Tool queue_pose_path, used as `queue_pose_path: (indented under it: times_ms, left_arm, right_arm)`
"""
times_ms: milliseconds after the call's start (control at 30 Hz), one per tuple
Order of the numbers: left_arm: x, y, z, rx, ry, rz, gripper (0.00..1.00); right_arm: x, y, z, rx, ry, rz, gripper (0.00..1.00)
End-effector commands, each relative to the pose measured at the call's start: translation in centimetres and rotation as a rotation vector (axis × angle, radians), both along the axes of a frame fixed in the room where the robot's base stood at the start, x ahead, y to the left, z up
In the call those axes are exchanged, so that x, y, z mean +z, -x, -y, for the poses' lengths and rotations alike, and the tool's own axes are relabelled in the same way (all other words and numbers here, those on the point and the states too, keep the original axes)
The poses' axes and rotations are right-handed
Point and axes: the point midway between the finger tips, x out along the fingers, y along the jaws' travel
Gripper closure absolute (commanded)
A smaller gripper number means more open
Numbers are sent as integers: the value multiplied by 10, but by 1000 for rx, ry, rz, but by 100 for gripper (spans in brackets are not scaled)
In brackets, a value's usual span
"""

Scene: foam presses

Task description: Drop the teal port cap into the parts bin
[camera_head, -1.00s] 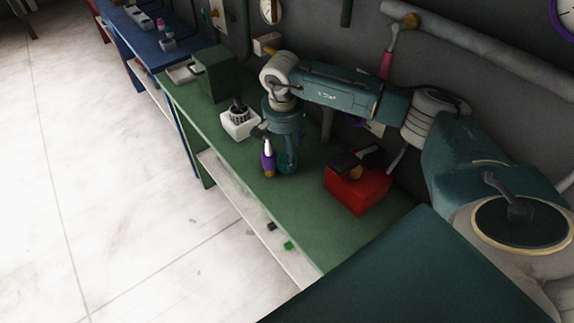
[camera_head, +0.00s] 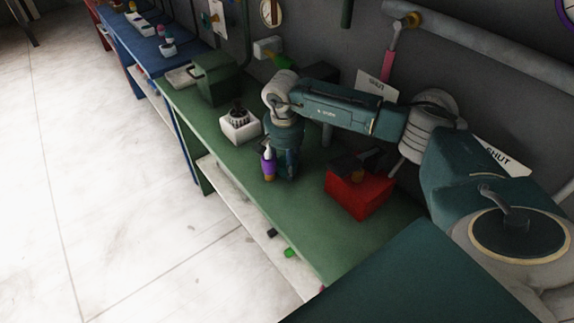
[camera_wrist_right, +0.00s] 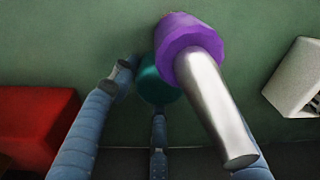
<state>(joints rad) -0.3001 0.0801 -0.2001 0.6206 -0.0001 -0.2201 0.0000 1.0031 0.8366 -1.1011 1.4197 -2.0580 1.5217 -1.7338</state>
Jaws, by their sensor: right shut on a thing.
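The teal port cap (camera_wrist_right: 155,85) shows in the right wrist view between the fingers of my right gripper (camera_wrist_right: 150,92), which is shut on it. The cap is partly hidden by a purple and silver bottle-like thing (camera_wrist_right: 195,60). In the head view my right gripper (camera_head: 288,170) points down low over the green bench, and the cap cannot be made out there. A white container (camera_head: 240,126) and a red box (camera_head: 358,196) stand on either side of it. I cannot tell which is the parts bin. My left gripper is not in view.
The purple bottle-like thing (camera_head: 268,164) stands close beside my right gripper. Dark pieces fill the white container and lie on the red box. A green box (camera_head: 220,80) stands farther along the bench (camera_head: 300,222). The bench's front strip is clear.

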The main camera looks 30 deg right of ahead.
Motion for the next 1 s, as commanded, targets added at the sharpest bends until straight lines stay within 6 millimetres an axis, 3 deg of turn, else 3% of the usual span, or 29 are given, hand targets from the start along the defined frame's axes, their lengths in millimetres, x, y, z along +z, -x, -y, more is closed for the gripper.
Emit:
queue_pose_path:
  times_ms: [167, 367, 833, 1000]
  left_arm:
    - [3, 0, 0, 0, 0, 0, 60]
    - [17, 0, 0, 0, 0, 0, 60]
    - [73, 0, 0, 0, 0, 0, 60]
    - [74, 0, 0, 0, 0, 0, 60]
  right_arm:
    - [4, 0, 1, -1, 1, 0, 83]
    - [27, -1, 1, -1, 1, 2, 83]
    - [129, -1, 0, 0, 1, 2, 83]
    - [121, 30, -17, 5, 2, -3, 83]
